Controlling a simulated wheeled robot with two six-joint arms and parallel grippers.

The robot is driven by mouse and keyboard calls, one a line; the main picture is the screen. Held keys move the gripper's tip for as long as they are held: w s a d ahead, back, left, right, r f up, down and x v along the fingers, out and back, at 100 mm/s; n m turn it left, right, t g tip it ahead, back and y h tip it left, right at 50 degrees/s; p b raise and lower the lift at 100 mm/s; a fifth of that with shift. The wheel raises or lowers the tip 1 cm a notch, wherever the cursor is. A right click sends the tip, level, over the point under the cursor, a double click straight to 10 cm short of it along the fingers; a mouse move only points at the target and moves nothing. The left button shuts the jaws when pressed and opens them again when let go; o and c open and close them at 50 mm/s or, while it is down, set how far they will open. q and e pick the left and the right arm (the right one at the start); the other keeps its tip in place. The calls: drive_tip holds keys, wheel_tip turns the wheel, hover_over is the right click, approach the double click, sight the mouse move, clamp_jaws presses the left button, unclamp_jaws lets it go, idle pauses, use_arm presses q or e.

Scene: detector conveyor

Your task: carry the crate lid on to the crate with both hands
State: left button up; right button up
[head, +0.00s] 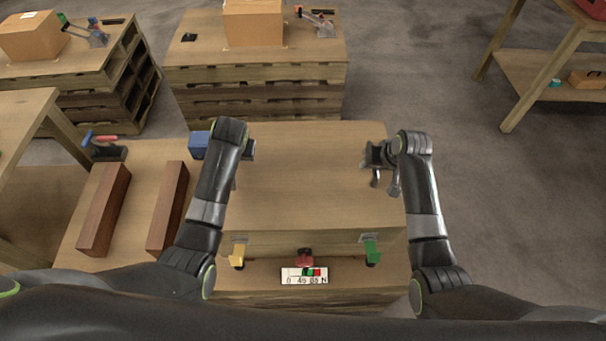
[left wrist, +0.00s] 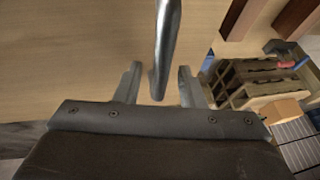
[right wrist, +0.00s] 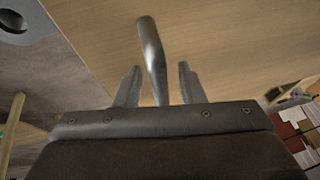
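A broad pale wooden panel (head: 305,185) fills the middle of the head view, with a wooden front face below it. I cannot tell lid from crate here. My left gripper (head: 236,180) is at the panel's left part, largely hidden by my arm. In the left wrist view its fingers (left wrist: 158,88) stand apart on either side of a grey metal bar (left wrist: 168,40), with gaps visible. My right gripper (head: 385,180) is at the panel's right edge. In the right wrist view its fingers (right wrist: 156,88) are open around a similar bar (right wrist: 152,50), also with gaps.
Two brown blocks (head: 104,208) (head: 167,208) lie on the left table. A blue box (head: 199,145) stands behind them. Yellow (head: 238,252), red (head: 304,257) and green (head: 371,249) fittings and a marked scale (head: 304,276) sit at the front. Open floor (head: 440,110) lies right.

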drive_tip(key=shift+r, duration=0.15)
use_arm(q)
drive_tip(key=v, duration=1.1)
drive_tip(key=shift+s+r, duration=0.15)
drive_tip(key=shift+s, duration=0.05)
use_arm(e)
drive_tip(key=v, duration=1.2)
drive_tip(key=shift+s, duration=0.1)
